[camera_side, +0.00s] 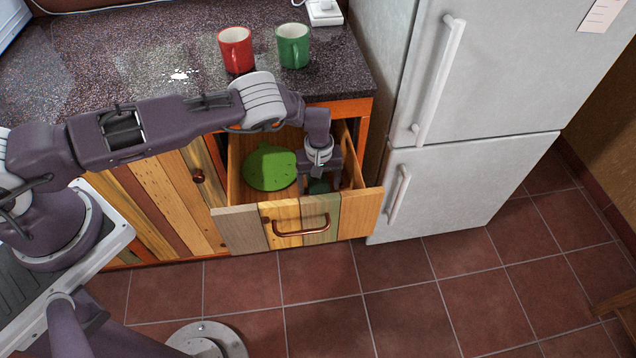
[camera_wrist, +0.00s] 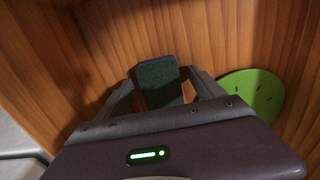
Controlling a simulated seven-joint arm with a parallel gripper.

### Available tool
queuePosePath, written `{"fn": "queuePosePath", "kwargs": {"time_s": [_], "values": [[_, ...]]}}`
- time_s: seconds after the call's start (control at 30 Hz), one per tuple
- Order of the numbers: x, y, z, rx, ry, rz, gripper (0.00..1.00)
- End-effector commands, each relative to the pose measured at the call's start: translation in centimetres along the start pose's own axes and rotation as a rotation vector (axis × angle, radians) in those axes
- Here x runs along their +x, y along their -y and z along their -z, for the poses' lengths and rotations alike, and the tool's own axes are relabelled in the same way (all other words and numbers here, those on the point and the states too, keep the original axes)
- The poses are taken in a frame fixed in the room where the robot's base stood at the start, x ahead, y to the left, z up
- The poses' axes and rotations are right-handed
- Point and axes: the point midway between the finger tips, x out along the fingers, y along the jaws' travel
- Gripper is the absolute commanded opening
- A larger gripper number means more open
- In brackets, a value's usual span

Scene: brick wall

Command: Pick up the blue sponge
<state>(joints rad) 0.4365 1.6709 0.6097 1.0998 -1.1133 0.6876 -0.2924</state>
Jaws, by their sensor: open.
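The sponge (camera_wrist: 158,82) lies inside the open drawer; in the wrist view its top looks dark green with a thin blue edge at the far end. In the side view only a small dark teal part of it (camera_side: 318,187) shows below my gripper. My gripper (camera_wrist: 155,86) reaches down into the drawer, its fingers open, one on each side of the sponge. In the side view the gripper (camera_side: 320,182) is near the drawer's right part, its fingertips partly hidden by the drawer front. I cannot tell whether the fingers touch the sponge.
A green round mat-like thing (camera_side: 270,167) lies left of my gripper in the wooden drawer (camera_side: 349,213); it also shows in the wrist view (camera_wrist: 252,95). Drawer walls stand close around the gripper. A red mug (camera_side: 235,50) and green mug (camera_side: 293,46) stand on the counter. A fridge (camera_side: 470,90) is right.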

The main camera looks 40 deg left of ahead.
Motion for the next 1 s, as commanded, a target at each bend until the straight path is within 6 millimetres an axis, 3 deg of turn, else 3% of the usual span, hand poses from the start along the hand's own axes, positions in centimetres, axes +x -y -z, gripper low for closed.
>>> {"fn": "queuePosePath", "kwargs": {"time_s": [0.1, 0.4, 0.43, 0.7, 1.0], "values": [[-0.1, 0.0, 0.0, 0.000, 0.000, 0.000, 0.76], [-0.1, 0.0, 0.0, 0.000, 0.000, 0.000, 0.17], [-0.1, 0.0, 0.0, 0.000, 0.000, 0.000, 0.14], [-0.7, -0.1, 0.1, -0.002, 0.000, -0.001, 0.14], [-7.8, -0.1, 0.0, -0.001, 0.001, -0.002, 0.14]]}}
